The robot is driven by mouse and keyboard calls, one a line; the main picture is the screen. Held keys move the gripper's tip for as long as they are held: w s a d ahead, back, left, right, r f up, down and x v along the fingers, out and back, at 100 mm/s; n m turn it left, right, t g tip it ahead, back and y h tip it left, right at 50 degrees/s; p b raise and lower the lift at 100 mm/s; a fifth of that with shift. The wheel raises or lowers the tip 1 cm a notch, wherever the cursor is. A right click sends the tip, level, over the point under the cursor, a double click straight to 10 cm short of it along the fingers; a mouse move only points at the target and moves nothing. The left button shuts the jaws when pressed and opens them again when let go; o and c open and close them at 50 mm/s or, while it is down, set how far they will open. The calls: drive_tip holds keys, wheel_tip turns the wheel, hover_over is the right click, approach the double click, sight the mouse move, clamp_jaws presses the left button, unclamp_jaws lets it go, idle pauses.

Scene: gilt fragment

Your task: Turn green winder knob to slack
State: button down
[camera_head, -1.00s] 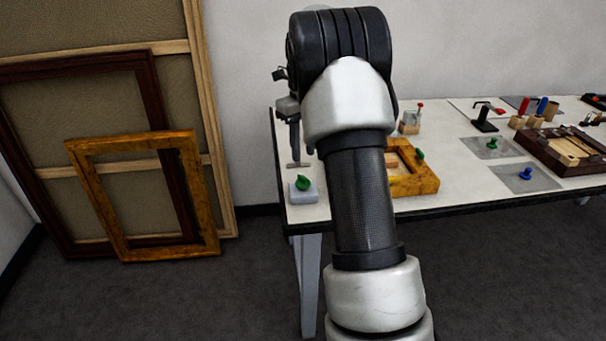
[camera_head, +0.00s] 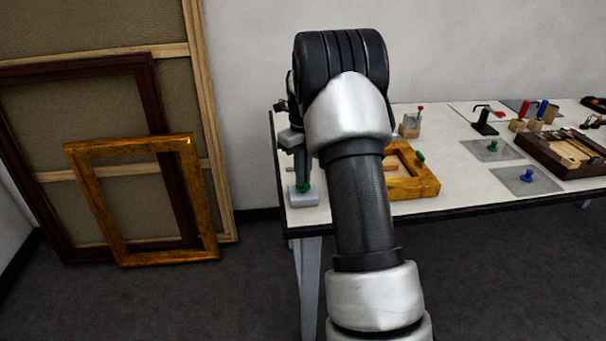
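A green knob (camera_head: 304,187) sits on a small pale grey block (camera_head: 304,199) at the left end of the white table (camera_head: 445,201). My gripper (camera_head: 302,179) points down right at this knob, its fingers covering the knob's upper part. I cannot tell whether the fingers touch or grip it, or how far apart they are. Another green knob (camera_head: 420,156) shows on a small gilt frame (camera_head: 425,187) lying on the table, partly hidden behind my arm. A third green knob (camera_head: 492,146) stands on a grey mat at the right.
A blue knob (camera_head: 527,175) stands on another grey mat. A dark wooden tray (camera_head: 560,160), clamps and small wooden blocks fill the table's right side. Picture frames, including a gilt one (camera_head: 209,220), lean on the wall at left.

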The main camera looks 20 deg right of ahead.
drive_tip(key=shift+r+n, duration=0.1)
drive_tip(key=shift+n, duration=0.2)
